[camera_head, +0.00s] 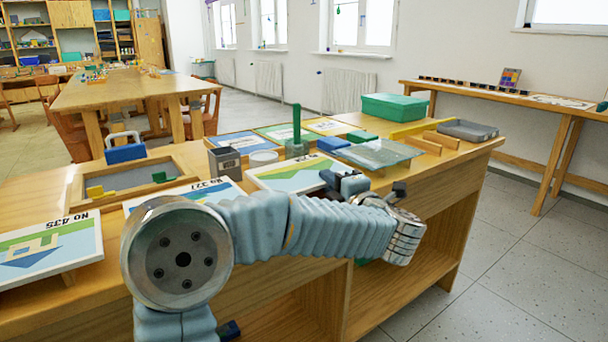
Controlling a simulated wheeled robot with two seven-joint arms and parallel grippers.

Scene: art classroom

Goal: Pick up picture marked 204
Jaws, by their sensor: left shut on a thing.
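Several white-bordered pictures lie on the wooden worktable (470,148). The picture at my left gripper (290,174) shows blue, green and yellow bands; its near right side is behind my arm and its number cannot be read. My left gripper (345,184) is shut at this picture's right edge, its fingers partly hidden by my arm. A picture marked 435 (45,250) is propped at the left front, its label upside down. Another picture (185,193) with a small, unclear number lies between them, partly hidden by my arm. My right gripper is not in view.
Behind the pictures stand a grey metal box (225,163), a green post on a grey base (297,135) and a clear sheet (378,153). A wooden tray (75,189) is at left, a green box (395,106) at back right. The floor at right is clear.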

